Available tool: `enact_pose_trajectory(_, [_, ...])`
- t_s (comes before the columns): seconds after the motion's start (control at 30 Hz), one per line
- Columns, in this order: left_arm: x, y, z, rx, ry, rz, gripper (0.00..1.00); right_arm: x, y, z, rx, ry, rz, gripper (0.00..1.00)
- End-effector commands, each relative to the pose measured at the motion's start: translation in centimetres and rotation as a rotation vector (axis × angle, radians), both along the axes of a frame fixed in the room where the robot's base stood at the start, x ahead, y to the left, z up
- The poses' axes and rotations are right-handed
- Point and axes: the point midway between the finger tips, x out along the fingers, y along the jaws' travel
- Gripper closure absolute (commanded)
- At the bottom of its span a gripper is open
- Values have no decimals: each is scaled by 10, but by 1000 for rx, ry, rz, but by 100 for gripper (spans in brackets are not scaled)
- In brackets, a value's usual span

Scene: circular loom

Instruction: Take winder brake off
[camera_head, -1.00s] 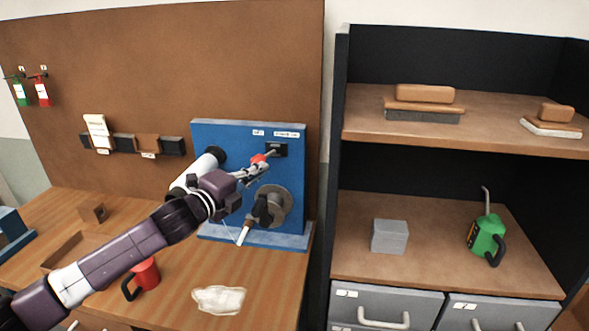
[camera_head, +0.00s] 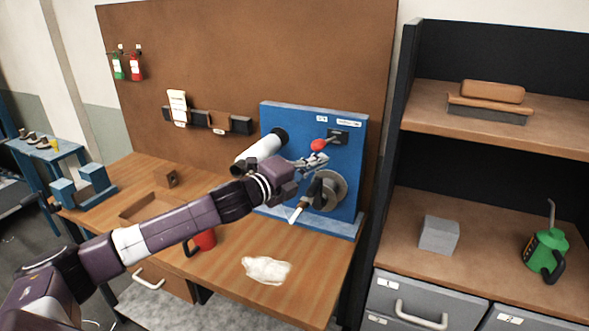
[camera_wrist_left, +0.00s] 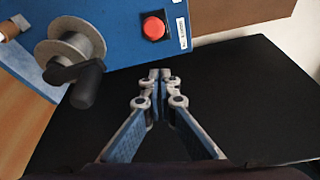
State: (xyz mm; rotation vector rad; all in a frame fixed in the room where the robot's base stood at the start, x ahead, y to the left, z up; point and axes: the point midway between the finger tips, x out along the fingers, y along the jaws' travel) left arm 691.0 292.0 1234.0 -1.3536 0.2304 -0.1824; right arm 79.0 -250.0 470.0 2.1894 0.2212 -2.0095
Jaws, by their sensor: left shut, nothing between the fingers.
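The winder is a blue panel (camera_head: 285,118) on the bench with a white roll (camera_head: 262,150) and a grey disc with a black crank (camera_head: 334,186). Its brake seems to be the lever with a red knob (camera_head: 318,145), which sticks out from a black plate (camera_head: 339,137) at the upper right. My left gripper (camera_head: 324,161) is shut and empty, just below the red knob and apart from it. In the left wrist view the red knob (camera_wrist_left: 154,28) is beyond the closed fingertips (camera_wrist_left: 160,75), with a gap between. My right gripper is not in view.
A red mug (camera_head: 205,240) stands partly behind my left arm. A crumpled pale cloth (camera_head: 267,269) lies on the bench front. A dark shelf unit with a grey box (camera_head: 439,235) and a green oil can (camera_head: 546,250) stands close on the right.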

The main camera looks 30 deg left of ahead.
Motion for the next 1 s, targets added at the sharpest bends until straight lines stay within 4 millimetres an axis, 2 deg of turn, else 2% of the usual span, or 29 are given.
enact_pose_trajectory(0.03, [-5,8,-5,5,2,3,100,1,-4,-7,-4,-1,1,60])
enact_pose_trajectory(0.17, [-19,22,-5,4,4,1,100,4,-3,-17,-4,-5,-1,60])
enact_pose_trajectory(0.33, [-35,40,-3,3,4,-1,100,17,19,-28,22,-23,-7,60])
enact_pose_trajectory(0.43, [-41,48,-2,1,3,0,100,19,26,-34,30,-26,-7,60])
enact_pose_trajectory(0.73, [-48,54,2,-3,3,-5,100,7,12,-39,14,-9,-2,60])
enact_pose_trajectory(1.0, [-48,54,3,-3,3,-5,100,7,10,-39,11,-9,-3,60])
